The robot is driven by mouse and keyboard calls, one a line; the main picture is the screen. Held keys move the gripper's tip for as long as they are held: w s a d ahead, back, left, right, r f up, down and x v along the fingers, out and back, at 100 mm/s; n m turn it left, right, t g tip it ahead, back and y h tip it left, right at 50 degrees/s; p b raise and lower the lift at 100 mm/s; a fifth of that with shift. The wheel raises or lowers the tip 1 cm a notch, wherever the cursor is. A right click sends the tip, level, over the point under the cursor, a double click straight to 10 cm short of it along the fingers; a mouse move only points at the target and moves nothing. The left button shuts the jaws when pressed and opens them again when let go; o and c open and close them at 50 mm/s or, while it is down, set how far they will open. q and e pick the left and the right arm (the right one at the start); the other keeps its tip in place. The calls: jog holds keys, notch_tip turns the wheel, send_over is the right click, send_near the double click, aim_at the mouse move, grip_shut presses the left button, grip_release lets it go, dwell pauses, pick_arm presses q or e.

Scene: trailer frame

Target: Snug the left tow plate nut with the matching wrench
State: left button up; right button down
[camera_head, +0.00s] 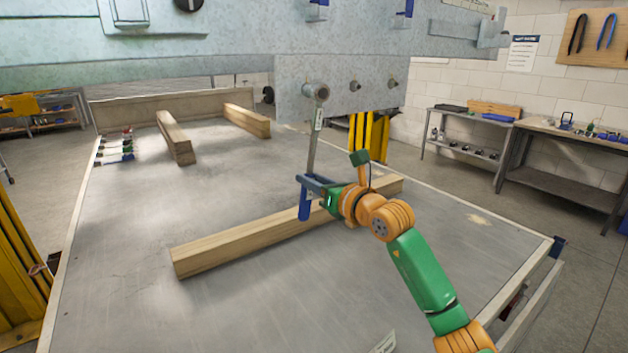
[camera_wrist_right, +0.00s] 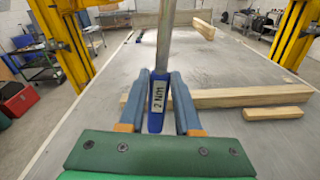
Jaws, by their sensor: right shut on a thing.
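The pale metal tow plate (camera_head: 335,106) hangs below the frame beam. Its middle nut (camera_head: 355,86) and right nut (camera_head: 392,84) show; the left nut is hidden behind the wrench head. The wrench (camera_head: 313,145) stands upright, with a grey shaft, a round head overlapping the left nut's place and a blue handle. I cannot tell whether the head is seated around the nut or just in front of it. My right gripper (camera_head: 318,184) is shut on the handle; the right wrist view shows the blue, labelled handle (camera_wrist_right: 157,100) between its fingers. My left gripper is not in view.
Several other tools (camera_head: 115,150) lie at the table's far left. A long timber (camera_head: 240,240) crosses the table (camera_head: 140,285) below my right gripper; two more timbers lie farther back. Yellow stands (camera_head: 370,137) rise near the table. The table's front left is clear.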

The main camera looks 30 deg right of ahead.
jog(key=shift+s+a+r+m, duration=0.1)
jog(key=shift+a+r+m, duration=0.1)
jog(key=shift+a+m, duration=0.4)
jog(key=shift+a+r+m, duration=0.2)
jog(key=shift+a+m, duration=0.1)
jog(key=shift+a, duration=0.45)
jog(key=shift+s+a+r+m+p, duration=0.1)
jog(key=shift+a+r+m+p, duration=0.25)
jog(key=shift+a, duration=0.3)
jog(key=shift+a+r+m+p, duration=0.15)
jog(key=shift+a+m+p, duration=0.15)
jog(key=shift+a+m, duration=0.25)
jog(key=shift+s+a+r+m+y+p, duration=0.1)
jog(key=shift+a+r+m+y+p, duration=0.1)
jog(key=shift+a+r+m+p, duration=0.3)
jog(key=shift+a+r+m+y+p, duration=0.15)
jog(key=shift+a+r+m+y, duration=0.05)
jog(key=shift+a, duration=0.5)
